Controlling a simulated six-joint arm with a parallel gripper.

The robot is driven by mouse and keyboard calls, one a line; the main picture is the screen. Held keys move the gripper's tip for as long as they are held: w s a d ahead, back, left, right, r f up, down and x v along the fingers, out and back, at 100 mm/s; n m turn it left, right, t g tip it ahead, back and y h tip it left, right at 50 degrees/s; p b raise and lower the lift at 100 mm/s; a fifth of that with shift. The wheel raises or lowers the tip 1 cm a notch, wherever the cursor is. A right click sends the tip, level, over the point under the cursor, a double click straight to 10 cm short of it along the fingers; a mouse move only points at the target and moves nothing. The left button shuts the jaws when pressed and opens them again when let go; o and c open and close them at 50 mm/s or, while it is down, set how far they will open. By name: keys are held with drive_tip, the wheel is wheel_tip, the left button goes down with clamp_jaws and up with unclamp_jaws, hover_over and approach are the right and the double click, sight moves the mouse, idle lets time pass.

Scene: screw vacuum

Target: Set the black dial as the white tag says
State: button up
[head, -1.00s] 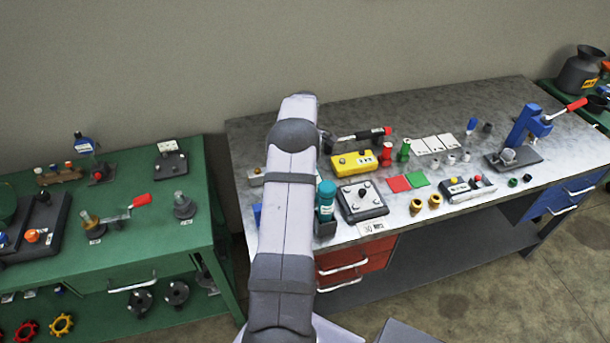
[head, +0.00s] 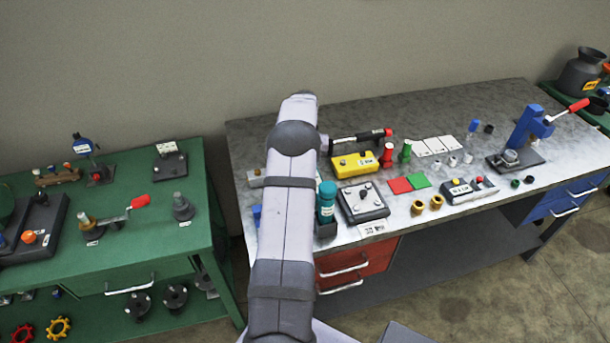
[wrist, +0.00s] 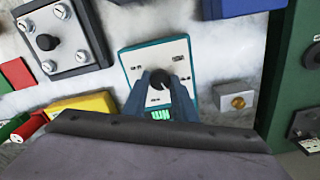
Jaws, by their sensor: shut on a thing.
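In the wrist view a white-faced panel with teal edges (wrist: 136,58) carries a black dial (wrist: 159,76) with marks around it. My gripper (wrist: 160,88) is over this panel, with its two blue-grey fingers shut on the dial from both sides. A small green display (wrist: 160,115) shows between the fingers; its text is hard to read. In the head view my arm hides the gripper and this panel. A white tag (head: 374,229) lies at the grey bench's front edge; its writing is too small to read surely.
A grey box with a dark knob (head: 364,194) stands right of my arm, beside a teal bottle (head: 326,202). A yellow box (head: 354,166) is behind it. In the wrist view a small grey block with a brass button (wrist: 238,101) sits right of the panel.

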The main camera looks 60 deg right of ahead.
drive_tip(key=m, duration=0.4)
drive_tip(key=shift+r+m, duration=0.15)
drive_tip(key=shift+m, duration=0.15)
drive_tip(key=m, duration=0.5)
drive_tip(key=shift+d, duration=0.1)
drive_tip(key=o, duration=1)
drive_tip(key=shift+o, duration=0.2)
drive_tip(key=shift+r+b, duration=1.25)
drive_tip(key=shift+r, duration=2.4)
